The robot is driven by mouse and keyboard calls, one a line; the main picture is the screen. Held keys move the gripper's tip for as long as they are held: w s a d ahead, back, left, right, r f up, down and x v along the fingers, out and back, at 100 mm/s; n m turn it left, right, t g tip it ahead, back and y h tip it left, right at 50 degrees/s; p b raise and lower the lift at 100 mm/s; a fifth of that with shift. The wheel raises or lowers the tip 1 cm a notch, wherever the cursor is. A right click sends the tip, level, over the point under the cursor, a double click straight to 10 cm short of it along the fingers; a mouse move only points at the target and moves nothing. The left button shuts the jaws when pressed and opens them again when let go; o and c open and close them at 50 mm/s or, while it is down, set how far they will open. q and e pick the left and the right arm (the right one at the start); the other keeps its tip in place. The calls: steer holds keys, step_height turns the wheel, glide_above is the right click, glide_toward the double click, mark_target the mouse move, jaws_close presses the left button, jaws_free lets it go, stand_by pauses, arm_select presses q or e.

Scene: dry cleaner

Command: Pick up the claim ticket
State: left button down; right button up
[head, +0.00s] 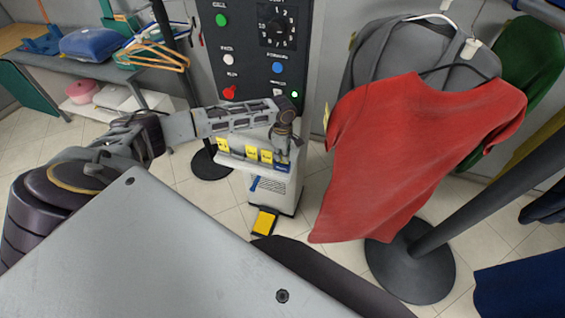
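Several small yellow tickets with dark print show along the front edge of a pale grey stand (278,188): one ticket at the left (223,145), one in the middle (251,153) and one to its right (266,156). I cannot tell which of them is the claim ticket. My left gripper (284,148) points down over the right end of the stand's top, just right of the rightmost ticket. Its fingers are small and dark here, and I cannot tell whether they are open or hold anything. My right gripper is out of view.
A dark control panel (255,45) with coloured buttons rises behind the stand. A red shirt (415,145) hangs close on the right, above a round black rack base (410,270). A yellow pedal (264,222) lies on the floor. A table with a blue folded cloth (93,43) stands left.

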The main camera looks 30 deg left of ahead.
arm_select(q)
steer(key=shift+r, duration=0.2)
steer(key=shift+r, duration=0.6)
step_height(320, 180, up, 16)
steer(key=shift+r, duration=0.25)
stand_by(0.6)
steer(key=shift+r, duration=0.1)
step_height(320, 180, up, 7)
steer(key=p, duration=0.8)
steer(key=shift+r, duration=0.15)
stand_by(1.4)
stand_by(0.4)
